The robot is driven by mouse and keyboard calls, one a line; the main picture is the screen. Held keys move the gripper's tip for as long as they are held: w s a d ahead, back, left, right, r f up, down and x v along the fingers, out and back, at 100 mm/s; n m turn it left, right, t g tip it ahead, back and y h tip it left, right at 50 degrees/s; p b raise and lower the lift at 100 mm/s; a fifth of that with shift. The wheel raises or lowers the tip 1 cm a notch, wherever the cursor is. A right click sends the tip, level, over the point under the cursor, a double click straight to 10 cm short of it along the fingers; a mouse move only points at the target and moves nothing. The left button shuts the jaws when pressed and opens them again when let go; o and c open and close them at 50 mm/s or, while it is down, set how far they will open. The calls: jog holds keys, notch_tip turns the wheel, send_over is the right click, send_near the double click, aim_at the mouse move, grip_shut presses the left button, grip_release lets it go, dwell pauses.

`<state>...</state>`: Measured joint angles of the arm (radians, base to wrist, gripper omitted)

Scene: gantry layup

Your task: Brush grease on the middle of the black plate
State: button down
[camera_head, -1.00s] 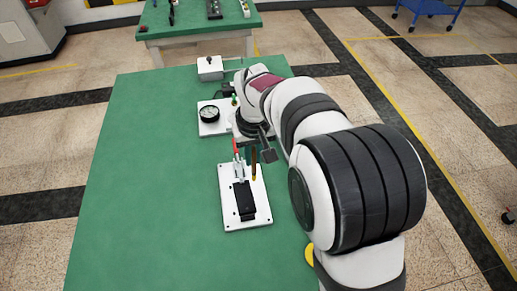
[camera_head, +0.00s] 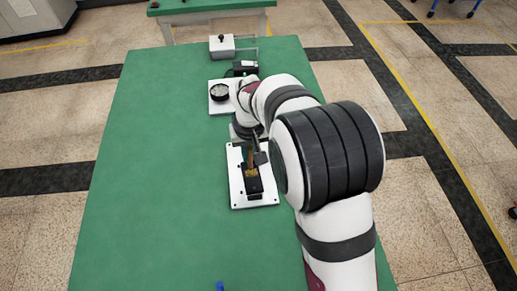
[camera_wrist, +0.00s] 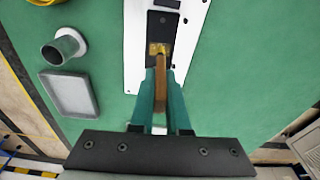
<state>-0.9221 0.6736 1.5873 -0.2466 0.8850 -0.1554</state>
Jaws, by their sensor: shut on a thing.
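The black plate (camera_head: 255,196) lies on a white base board (camera_head: 238,185) on the green table. It also shows in the wrist view (camera_wrist: 163,20). My gripper (camera_wrist: 161,110) is shut on a brush (camera_wrist: 161,72) with a brown handle, one teal finger on each side of it. The brush points down at the plate, and its tip is at a yellow-gold patch (camera_wrist: 153,48) on the plate's surface. That patch also shows in the head view (camera_head: 255,186). I cannot tell bristles from grease there, nor whether the tip presses on the plate.
A dial gauge (camera_head: 219,91) on a white base and a white box (camera_head: 222,46) stand farther back. In the wrist view, a grey cup (camera_wrist: 55,50) and a shallow grey tray (camera_wrist: 70,97) sit at the left.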

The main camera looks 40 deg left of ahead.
jog(key=shift+s+d+f, duration=0.1)
jog(key=shift+s+d, duration=0.2)
jog(key=shift+s, duration=0.2)
jog(key=shift+w+d+r, duration=0.25)
notch_tip(320, 180, up, 8)
jog(key=w+d, duration=0.2)
dwell(2.0)
jog(key=shift+w+f, duration=0.1)
jog(key=shift+w, duration=0.05)
